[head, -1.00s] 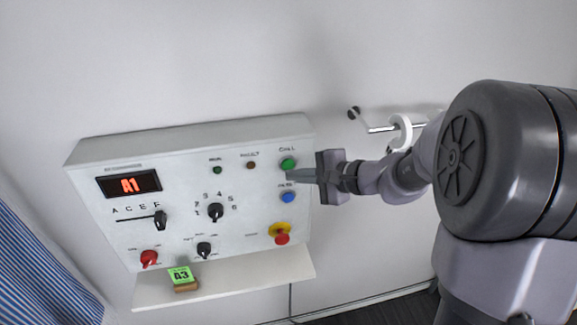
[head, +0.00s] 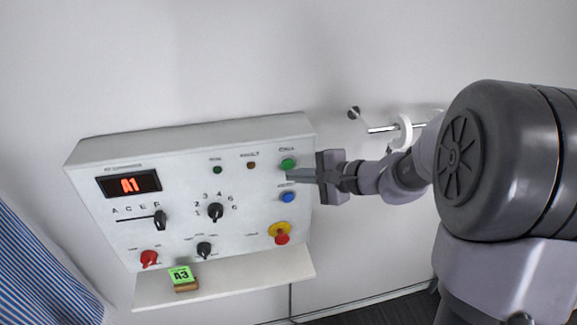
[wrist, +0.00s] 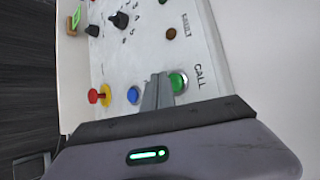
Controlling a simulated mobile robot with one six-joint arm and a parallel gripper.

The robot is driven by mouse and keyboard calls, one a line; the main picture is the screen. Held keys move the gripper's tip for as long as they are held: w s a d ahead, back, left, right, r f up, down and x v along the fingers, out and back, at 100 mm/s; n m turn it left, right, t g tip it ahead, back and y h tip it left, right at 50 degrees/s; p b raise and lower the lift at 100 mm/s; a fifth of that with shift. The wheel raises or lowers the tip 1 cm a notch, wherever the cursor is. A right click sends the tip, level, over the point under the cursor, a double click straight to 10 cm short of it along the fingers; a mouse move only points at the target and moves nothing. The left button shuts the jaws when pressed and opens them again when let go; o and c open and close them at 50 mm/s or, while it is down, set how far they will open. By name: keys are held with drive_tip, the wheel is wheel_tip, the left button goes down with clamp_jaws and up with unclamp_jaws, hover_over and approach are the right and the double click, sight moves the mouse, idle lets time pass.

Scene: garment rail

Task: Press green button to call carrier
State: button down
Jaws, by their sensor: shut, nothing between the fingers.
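The green button (head: 288,164) labelled CALL sits at the upper right of the white control panel (head: 130,215). It also shows in the wrist view (wrist: 178,82), just right of my fingertips. My gripper (head: 290,175) is shut and empty. Its fingertips are in front of the panel, slightly below the green button in the head view and between it and the blue button (head: 288,197). I cannot tell whether the tips touch the panel. The display (head: 129,184) reads A1.
A red stop knob on a yellow base (head: 281,233) is below the blue button. A black selector (head: 215,211), a slider (head: 160,219) and a red knob (head: 149,259) are further left. A green A3 card (head: 181,274) stands on the shelf (head: 235,282). A rail (head: 381,129) is behind my arm.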

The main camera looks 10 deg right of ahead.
drive_tip(key=shift+w, duration=0.15)
drive_tip(key=shift+w+b, duration=0.3)
